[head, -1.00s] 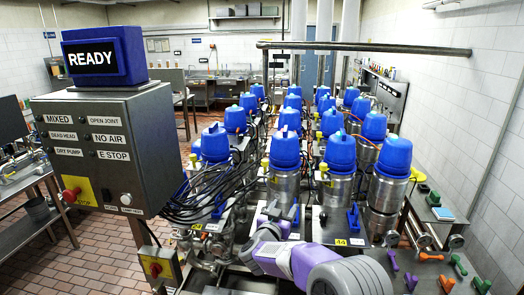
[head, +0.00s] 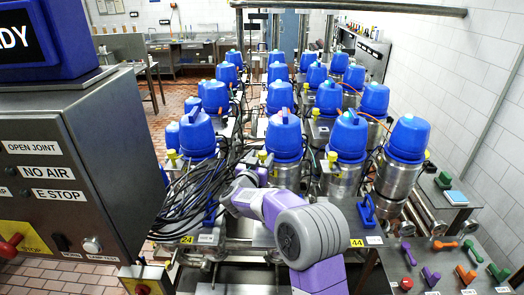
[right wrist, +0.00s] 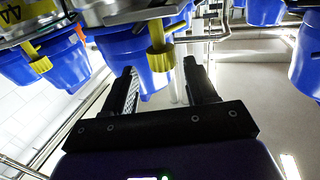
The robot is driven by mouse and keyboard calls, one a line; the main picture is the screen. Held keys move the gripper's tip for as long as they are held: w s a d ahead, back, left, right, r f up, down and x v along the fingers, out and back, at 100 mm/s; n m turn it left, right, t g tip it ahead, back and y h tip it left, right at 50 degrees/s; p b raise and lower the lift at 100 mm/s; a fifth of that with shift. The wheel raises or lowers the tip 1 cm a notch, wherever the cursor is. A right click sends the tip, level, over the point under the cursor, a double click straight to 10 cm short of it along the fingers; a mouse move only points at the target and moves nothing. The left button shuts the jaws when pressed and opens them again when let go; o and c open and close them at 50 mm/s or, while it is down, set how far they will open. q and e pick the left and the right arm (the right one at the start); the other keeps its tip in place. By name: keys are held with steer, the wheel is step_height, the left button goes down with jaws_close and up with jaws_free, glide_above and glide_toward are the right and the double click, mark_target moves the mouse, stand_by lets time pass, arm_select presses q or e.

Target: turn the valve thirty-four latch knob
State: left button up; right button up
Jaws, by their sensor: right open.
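Valve thirty-four looks to be the front steel valve with a blue cap (head: 284,137) in the middle, between the labels 24 and 44; its own label is hidden by my arm. A yellow latch knob (head: 263,156) sits low at its left side. In the right wrist view, which looks upside down, a yellow knob (right wrist: 160,48) shows between the two fingers in the picture. My right gripper (head: 257,170) is open and close to this knob; it also shows in the wrist view (right wrist: 160,70). I cannot tell if the fingers touch it. My left gripper is not in view.
Neighbouring valves 24 (head: 198,135) and 44 (head: 348,137) stand close on both sides. Black cables (head: 195,195) hang at the left. A grey control box (head: 85,165) stands at the left front. A bench with coloured handles (head: 430,276) is at the right.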

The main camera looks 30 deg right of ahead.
mark_target(262, 155)
steer(key=shift+w+d+f, duration=0.2)
steer(key=shift+w+d, duration=0.6)
steer(key=shift+w, duration=0.3)
steer(key=shift+w+d, duration=0.15)
steer(key=shift+d, duration=0.05)
steer(key=shift+d+r, duration=0.1)
steer(key=shift+c, duration=0.3)
steer(key=c, duration=0.9)
steer(key=shift+o, duration=0.2)
steer(key=shift+n+t+y+b, duration=0.7)
steer(key=shift+t+y+b, duration=0.05)
steer(key=shift+t+y, duration=0.05)
steer(key=o, duration=0.9)
